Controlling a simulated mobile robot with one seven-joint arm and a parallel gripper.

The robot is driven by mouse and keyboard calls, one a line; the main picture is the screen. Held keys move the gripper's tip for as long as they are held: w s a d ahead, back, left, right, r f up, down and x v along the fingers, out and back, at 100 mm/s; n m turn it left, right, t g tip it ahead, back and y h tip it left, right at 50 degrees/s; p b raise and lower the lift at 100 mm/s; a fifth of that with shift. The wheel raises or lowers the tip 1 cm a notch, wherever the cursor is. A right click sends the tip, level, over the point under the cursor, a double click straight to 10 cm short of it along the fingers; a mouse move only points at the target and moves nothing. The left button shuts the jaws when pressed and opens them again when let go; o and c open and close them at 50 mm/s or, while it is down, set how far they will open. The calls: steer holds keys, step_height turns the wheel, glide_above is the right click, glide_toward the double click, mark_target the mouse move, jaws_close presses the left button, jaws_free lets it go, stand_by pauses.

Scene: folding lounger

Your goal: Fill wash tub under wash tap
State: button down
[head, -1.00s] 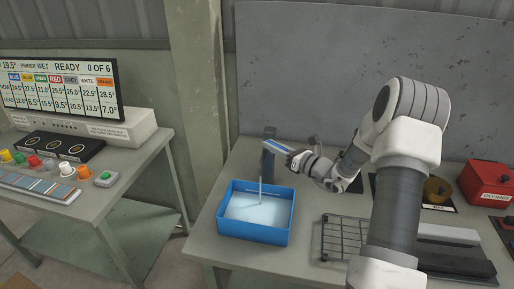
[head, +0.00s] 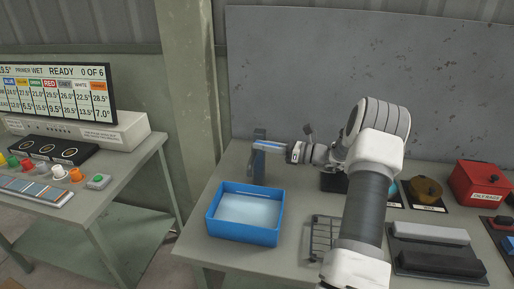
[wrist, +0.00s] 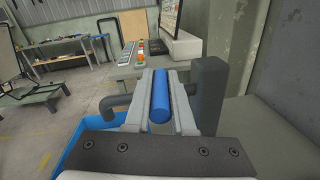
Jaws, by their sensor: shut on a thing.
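The blue wash tub (head: 243,236) stands on the grey bench with a pool of pale water (head: 248,210) in it. The wash tap (head: 259,165), a dark grey post, rises behind the tub's back right corner. No falling stream shows now. My gripper (head: 279,148) is at the top of the tap. In the wrist view my gripper (wrist: 160,98) is shut on the blue tap handle (wrist: 160,97), which lies lengthwise between the fingers. The tap's dark post (wrist: 208,95) is right of them and its curved spout (wrist: 115,103) left, above the tub's blue rim (wrist: 72,145).
A wire rack (head: 323,238) stands right of the tub, partly behind my arm. Further right are dark trays with grey blocks (head: 430,234) and a red box (head: 482,182). A second table with a screen (head: 54,93) stands left, across a gap.

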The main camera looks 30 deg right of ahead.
steer(key=shift+w+d+n+g+y, duration=0.1)
steer(key=shift+n+g+y, duration=0.6)
steer(key=shift+g, duration=0.2)
steer(key=c, duration=0.8)
jaws_free()
steer(key=shift+o, duration=0.2)
steer(key=b+v, duration=0.2)
steer(key=v, duration=1.5)
steer(key=shift+d, duration=0.2)
